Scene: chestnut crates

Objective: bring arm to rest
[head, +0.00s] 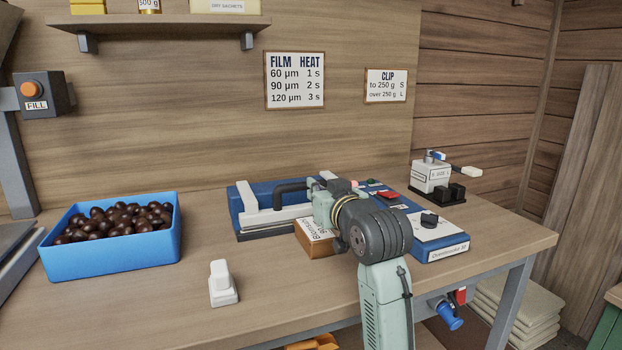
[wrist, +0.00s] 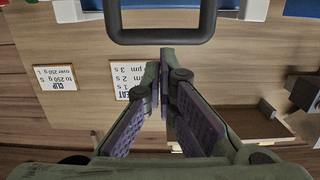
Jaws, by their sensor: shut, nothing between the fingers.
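My gripper (wrist: 162,80) is shut and empty in the wrist view, its two fingers meeting at the tips. In the head view my arm reaches up over the bench's front edge, and its end is over the blue and white film sealer (head: 430,222); my fingers are mostly hidden there by my own wrist. The sealer's black handle (head: 290,187) is just beyond my wrist. In the wrist view the handle (wrist: 160,37) shows large, just past my fingertips; I cannot tell whether they touch.
A blue crate of chestnuts (head: 110,262) stands at the left of the bench (head: 150,310). A white block-like object (head: 222,290) is near the front. A clip device (head: 432,178) stands at the right. The bench is clear between crate and sealer.

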